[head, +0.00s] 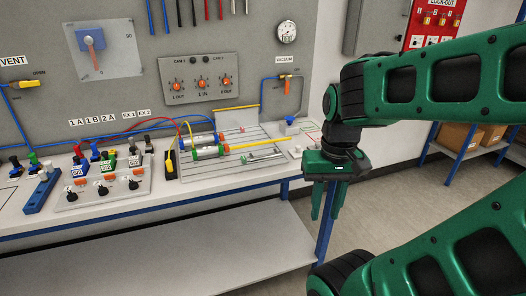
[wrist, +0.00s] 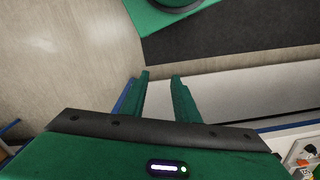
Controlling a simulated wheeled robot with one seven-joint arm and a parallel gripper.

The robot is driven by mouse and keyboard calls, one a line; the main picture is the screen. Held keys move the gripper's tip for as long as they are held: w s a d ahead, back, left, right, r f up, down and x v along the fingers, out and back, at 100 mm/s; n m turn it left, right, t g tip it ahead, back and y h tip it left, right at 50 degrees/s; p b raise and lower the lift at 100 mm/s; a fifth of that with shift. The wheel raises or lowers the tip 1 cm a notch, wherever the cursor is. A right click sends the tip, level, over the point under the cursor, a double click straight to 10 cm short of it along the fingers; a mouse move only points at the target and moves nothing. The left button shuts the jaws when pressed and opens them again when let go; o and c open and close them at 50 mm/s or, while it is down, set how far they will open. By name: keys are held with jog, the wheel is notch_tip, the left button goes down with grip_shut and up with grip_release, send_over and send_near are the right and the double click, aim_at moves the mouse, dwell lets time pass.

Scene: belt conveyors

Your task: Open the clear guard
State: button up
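Two see-through-looking panels show in the head view, and I cannot tell for certain which is the clear guard. One is a pale, square panel (head: 117,47) on the grey wall board, over a blue and orange lever (head: 92,48). The other is a low, yellow-edged panel (head: 237,119) standing behind the cylinders on the bench. My gripper (head: 327,214) points down past the bench's right end, well right of both panels. Its green fingers are apart with nothing between them, as the wrist view (wrist: 160,77) also shows. Neither panel is recognisable in the wrist view.
The white bench (head: 130,200) carries two cylinders (head: 207,150), a valve block (head: 100,170) with knobs, and loose tubes. A grey three-knob panel (head: 198,83) and a gauge (head: 287,32) are on the board. Shelving with boxes (head: 458,138) stands at right.

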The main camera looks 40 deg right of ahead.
jog(key=w+d+r+m, duration=0.3)
jog(key=w+r+m, duration=0.25)
jog(key=w, duration=0.45)
jog(key=m+t, duration=0.2)
jog(key=m, duration=0.7)
send_near(269, 156)
jog(key=shift+h, duration=0.4)
jog(key=f, duration=0.2)
jog(key=w+f, duration=0.1)
jog(key=f, duration=0.4)
jog(key=shift+w+a+f, duration=0.1)
jog(key=shift+w, duration=0.25)
